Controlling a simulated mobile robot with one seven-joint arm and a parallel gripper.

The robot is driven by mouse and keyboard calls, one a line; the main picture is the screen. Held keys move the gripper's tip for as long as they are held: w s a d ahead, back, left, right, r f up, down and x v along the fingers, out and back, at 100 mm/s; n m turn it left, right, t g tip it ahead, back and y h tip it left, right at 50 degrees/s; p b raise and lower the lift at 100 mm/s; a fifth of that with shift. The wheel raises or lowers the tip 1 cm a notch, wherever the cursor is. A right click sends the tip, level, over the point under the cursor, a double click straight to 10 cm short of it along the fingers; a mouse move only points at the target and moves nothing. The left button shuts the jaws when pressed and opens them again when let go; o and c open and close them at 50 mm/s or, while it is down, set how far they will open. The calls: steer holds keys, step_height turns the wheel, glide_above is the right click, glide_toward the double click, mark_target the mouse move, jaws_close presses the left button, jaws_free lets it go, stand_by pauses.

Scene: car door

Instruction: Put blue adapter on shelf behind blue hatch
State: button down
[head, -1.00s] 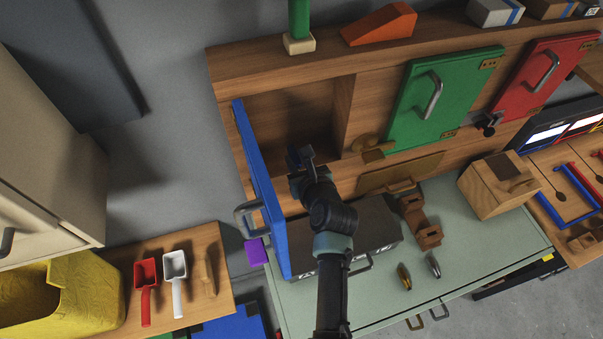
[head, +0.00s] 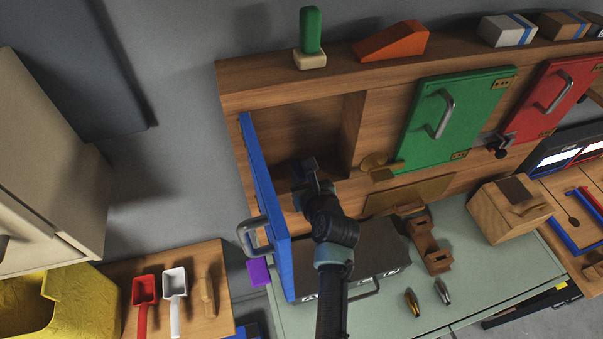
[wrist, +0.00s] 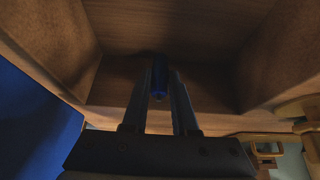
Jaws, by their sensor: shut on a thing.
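The blue hatch (head: 266,210) stands swung open at the left of its compartment in the head view, and its blue face fills the left of the wrist view (wrist: 35,125). Behind it is an open wooden shelf compartment (head: 300,125). My gripper (head: 307,172) reaches into the compartment opening. In the wrist view my gripper (wrist: 160,88) is shut on the blue adapter (wrist: 159,78), a small dark blue piece held between the fingertips. The compartment's back and side walls surround it. I cannot tell whether the adapter touches the shelf floor. The head view does not show the adapter clearly.
A green hatch (head: 455,115) and a red hatch (head: 555,100) are closed to the right. A wooden latch (head: 378,166) sits by the compartment's right edge. A dark box (head: 375,250) stands below on the green worktop (head: 470,290). The hatch handle (head: 250,237) sticks out left.

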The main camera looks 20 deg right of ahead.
steer(key=shift+f, duration=0.3)
steer(key=c, duration=0.6)
jaws_free()
steer(key=shift+s, duration=0.1)
steer(key=b+v, duration=0.1)
steer(key=v, duration=1.2)
steer(key=shift+b, duration=0.4)
